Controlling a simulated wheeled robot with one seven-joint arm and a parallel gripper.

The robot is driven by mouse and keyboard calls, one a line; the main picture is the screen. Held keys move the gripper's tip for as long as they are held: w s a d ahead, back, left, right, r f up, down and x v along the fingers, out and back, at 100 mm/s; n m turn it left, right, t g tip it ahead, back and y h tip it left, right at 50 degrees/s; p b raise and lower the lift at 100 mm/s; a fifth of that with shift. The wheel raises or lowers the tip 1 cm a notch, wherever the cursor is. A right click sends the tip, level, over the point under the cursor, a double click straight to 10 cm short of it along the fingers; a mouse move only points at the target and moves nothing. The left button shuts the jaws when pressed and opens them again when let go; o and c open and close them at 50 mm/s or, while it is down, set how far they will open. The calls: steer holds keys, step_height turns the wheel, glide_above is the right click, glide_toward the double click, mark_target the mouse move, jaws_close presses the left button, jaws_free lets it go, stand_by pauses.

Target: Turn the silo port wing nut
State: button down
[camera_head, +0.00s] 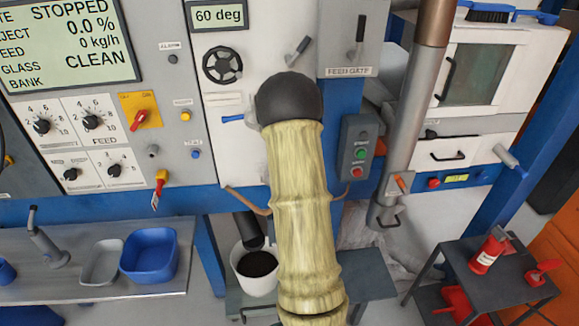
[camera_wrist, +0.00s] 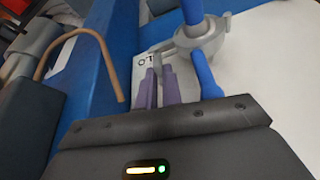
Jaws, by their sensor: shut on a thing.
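My gripper (camera_wrist: 161,82) shows in the wrist view with its two purple fingers close together. It is shut on a narrow grey piece, which looks like a wing of the wing nut (camera_wrist: 160,66), beside a white label plate. A round grey fitting (camera_wrist: 200,38) with blue bars stands just right of the fingertips. One blue bar (camera_wrist: 207,78) runs down close beside the right finger. In the head view my own arm covers the middle of the picture, so the gripper and the wing nut are hidden there.
In the head view a blue handle (camera_head: 232,119) sits on the white panel left of my arm, under a black handwheel (camera_head: 222,64). A green-and-red button box (camera_head: 357,150) is to the right. A white bucket (camera_head: 255,268) stands below. In the wrist view a brown curved rod (camera_wrist: 85,50) lies left.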

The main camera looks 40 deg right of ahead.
steer(key=c, duration=1.6)
jaws_free()
steer(key=shift+o, duration=0.2)
steer(key=shift+r, duration=0.1)
steer(key=b+v, duration=0.3)
steer(key=v, duration=1.4)
steer(key=shift+r, duration=0.1)
